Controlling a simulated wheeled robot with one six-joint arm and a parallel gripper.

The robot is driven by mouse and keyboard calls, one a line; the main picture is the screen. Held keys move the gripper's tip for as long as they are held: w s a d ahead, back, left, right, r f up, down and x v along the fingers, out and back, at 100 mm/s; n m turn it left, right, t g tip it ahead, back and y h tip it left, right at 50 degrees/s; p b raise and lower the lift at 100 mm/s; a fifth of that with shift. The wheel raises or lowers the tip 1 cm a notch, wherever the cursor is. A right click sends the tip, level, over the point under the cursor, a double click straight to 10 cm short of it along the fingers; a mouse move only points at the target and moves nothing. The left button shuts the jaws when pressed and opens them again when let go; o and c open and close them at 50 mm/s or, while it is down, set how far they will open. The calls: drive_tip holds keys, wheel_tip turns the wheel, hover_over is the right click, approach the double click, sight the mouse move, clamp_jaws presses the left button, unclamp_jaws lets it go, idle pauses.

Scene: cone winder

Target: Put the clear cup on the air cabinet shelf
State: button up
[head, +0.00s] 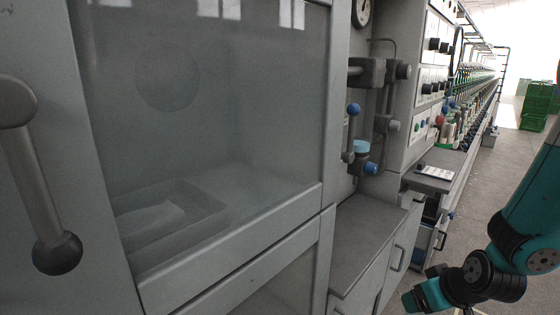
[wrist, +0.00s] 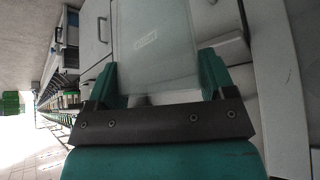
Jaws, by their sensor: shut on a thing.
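The clear cup (wrist: 155,40) is a pale translucent vessel with a small light mark on its side. In the wrist view it stands between the two green fingers of my gripper (wrist: 158,76), which is shut on it. Its far end runs out of the top of that view. In the head view my gripper (head: 428,296) is low at the right, and I cannot make out the cup there. A low grey cabinet with a bare flat top (head: 372,235) is left of my gripper; I cannot tell whether this is the air cabinet shelf.
A large grey cabinet with a closed glass door (head: 215,120) fills the left, its round-knobbed handle (head: 57,252) sticking out. The long machine (head: 465,120) recedes behind. Floor at the right is open.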

drive_tip(key=shift+w+a+f+m+h+p, duration=0.25)
drive_tip(key=shift+w+a+f+m+p, duration=0.15)
drive_tip(key=shift+w+a, duration=0.2)
drive_tip(key=shift+w+a+f+m+h+p, duration=0.3)
drive_tip(key=shift+w+a+m+p, duration=0.2)
drive_tip(key=shift+a, duration=0.15)
drive_tip(key=s+f, duration=0.1)
drive_tip(key=f, duration=0.1)
drive_tip(key=s+f, duration=0.2)
drive_tip(key=f, duration=0.1)
drive_tip(key=shift+s+a+f, duration=0.2)
drive_tip(key=shift+s+f, duration=0.15)
drive_tip(key=shift+s, duration=0.05)
